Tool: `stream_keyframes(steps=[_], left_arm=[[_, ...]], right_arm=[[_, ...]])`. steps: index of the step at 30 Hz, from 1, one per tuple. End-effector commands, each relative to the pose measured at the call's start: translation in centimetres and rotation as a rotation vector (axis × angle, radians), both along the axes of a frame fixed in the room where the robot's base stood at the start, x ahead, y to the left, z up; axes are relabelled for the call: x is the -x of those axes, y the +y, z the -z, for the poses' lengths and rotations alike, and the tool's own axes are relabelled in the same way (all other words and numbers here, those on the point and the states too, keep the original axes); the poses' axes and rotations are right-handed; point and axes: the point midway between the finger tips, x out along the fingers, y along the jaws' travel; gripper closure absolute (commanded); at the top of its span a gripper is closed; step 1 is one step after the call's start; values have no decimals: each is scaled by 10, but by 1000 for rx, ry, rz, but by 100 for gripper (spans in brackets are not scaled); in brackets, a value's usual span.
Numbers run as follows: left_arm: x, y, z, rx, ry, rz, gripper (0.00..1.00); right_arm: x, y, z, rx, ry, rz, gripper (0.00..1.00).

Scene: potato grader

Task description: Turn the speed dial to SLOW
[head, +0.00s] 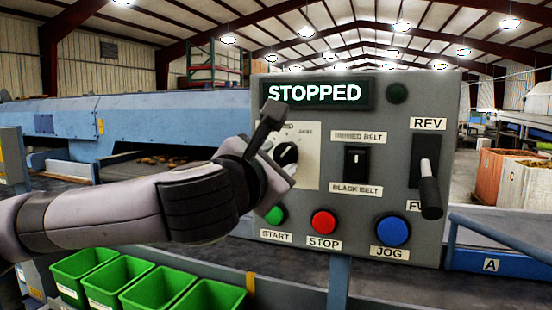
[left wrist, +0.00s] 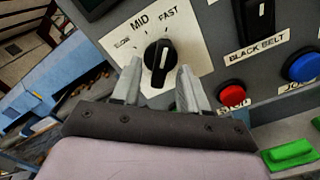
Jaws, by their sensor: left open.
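The speed dial (head: 287,153) is a round black knob on a white plate on the grey control panel. In the left wrist view the dial (left wrist: 158,55) shows a white pointer line, with SLOW (left wrist: 122,42), MID (left wrist: 139,21) and FAST (left wrist: 168,14) around it. I cannot tell for certain which label the line points at. My left gripper (head: 280,163) is at the dial's front. In its wrist view the gripper (left wrist: 158,70) is open, one fingertip on each side of the knob; contact is unclear. My arm hides part of the dial plate in the head view.
The panel's display (head: 317,93) reads STOPPED. START (head: 274,215), STOP (head: 324,222) and JOG (head: 393,231) buttons sit below the dial. A belt switch (head: 356,164) and the REV lever (head: 430,190) stand to the right. Green bins (head: 150,280) lie below my arm.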

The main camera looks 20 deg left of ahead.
Motion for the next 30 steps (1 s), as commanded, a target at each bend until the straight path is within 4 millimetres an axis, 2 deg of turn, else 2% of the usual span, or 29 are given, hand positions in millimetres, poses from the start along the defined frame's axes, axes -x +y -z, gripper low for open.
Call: stream_keyframes(steps=[4, 11, 13, 15, 16, 30], left_arm=[[-7, 0, 1, -1, 1, 0, 56], [-7, 0, 1, 0, 1, 1, 56], [-7, 0, 1, 0, 1, 1, 73], [-7, 0, 1, 0, 1, 1, 95], [-7, 0, 1, 0, 1, 1, 100], [-7, -1, 0, 79, 4, 2, 100]], right_arm=[[0, 0, -1, 1, 0, 1, 57], [0, 0, 0, 1, 1, 1, 57], [0, 0, 0, 1, 1, 1, 57], [0, 0, 0, 1, 1, 1, 57], [0, 0, 0, 0, 1, 1, 57], [0, 0, -3, 0, 1, 1, 57]])
